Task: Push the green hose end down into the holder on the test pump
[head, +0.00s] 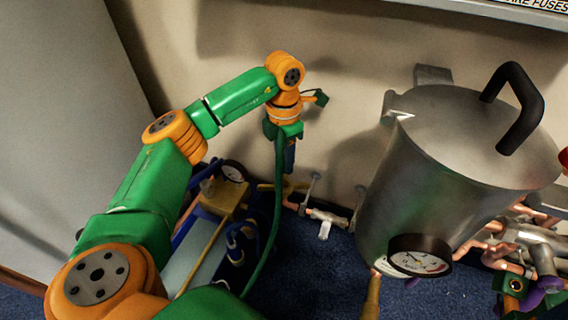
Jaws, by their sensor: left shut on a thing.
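My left gripper (290,158) points down in front of the wall and is shut on the upper end of the green hose (278,190). The hose hangs from the gripper in a long curve to the floor beside the pump. The fingers hide most of the hose end. The test pump (224,196), with a brass-coloured body, a round gauge and a blue frame, stands below and left of the gripper, partly behind my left arm. I cannot make out its holder clearly. A green and orange part, perhaps of my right gripper (512,284), shows at the lower right; its fingers are not clear.
A large steel pot (450,170) with a black handle and a gauge (420,255) stands right of the gripper. Copper pipes (500,255) lie behind it at the right. Small valve fittings (325,216) sit by the wall. Blue carpet (315,275) is open between pump and pot.

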